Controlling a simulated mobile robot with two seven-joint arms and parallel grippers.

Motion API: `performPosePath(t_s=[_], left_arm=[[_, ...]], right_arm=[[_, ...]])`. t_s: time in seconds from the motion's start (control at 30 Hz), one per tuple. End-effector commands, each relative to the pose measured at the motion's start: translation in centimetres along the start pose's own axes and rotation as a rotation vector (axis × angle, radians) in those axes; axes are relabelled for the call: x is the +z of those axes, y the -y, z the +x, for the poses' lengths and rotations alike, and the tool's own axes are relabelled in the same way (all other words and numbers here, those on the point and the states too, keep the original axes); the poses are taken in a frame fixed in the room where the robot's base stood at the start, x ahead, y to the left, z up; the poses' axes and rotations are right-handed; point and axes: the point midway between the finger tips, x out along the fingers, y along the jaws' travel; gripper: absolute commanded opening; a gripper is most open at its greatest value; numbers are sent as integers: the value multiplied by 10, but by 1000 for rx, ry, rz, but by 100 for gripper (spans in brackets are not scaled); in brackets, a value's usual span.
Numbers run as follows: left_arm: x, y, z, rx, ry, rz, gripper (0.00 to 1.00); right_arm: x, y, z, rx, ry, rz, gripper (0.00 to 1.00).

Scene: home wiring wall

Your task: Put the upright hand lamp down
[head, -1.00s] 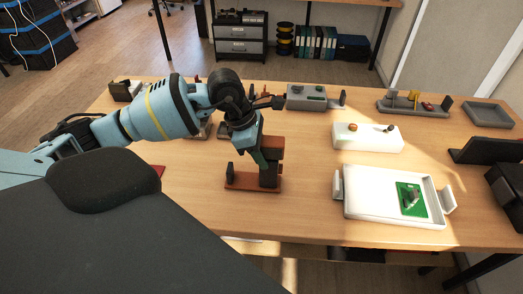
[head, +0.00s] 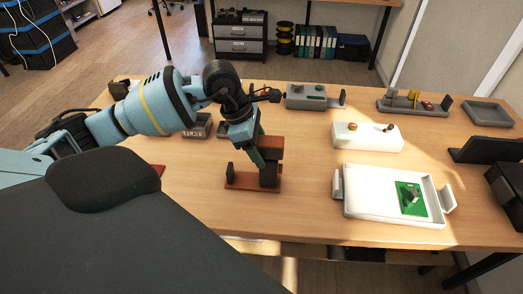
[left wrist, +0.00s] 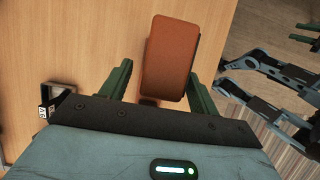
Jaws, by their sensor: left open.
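The hand lamp (head: 270,146) stands upright as a rust-brown body with a dark lower part, on a rust-brown base plate (head: 240,182) on the table. Its brown top face also shows in the left wrist view (left wrist: 170,58). My left gripper (head: 257,153) is open at the lamp. In the left wrist view its green fingers (left wrist: 158,75) stand on either side of the brown body, with a visible gap at the left finger. Contact at the right finger is unclear. Green finger-like parts at that view's right edge may be my right gripper (left wrist: 304,33), too small and cut off to read.
A white tray (head: 380,212) with a green board (head: 411,200) lies right of the lamp. A white block (head: 366,139) and a grey box (head: 312,98) stand behind it. Small boxes (head: 197,127) sit behind my left arm. The table is clear between lamp and tray.

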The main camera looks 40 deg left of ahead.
Motion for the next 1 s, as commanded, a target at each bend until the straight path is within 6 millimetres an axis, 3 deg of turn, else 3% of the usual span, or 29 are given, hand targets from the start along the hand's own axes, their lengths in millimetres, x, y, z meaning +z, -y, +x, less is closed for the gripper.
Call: performPosePath(t_s=[0.3, 0.5, 0.7, 1.0], left_arm=[[0, -1, -64, 4, 1, 1, 61], [0, 0, -92, 3, 1, 1, 61], [0, 0, -103, 0, 0, 0, 61], [0, 0, -103, 0, 0, 1, 61]], right_arm=[[1, 0, 0, 0, 1, 0, 36], [3, 0, -1, -1, 5, 1, 36], [5, 1, -2, -1, 10, 1, 36], [6, 1, -2, -1, 11, 2, 36]])
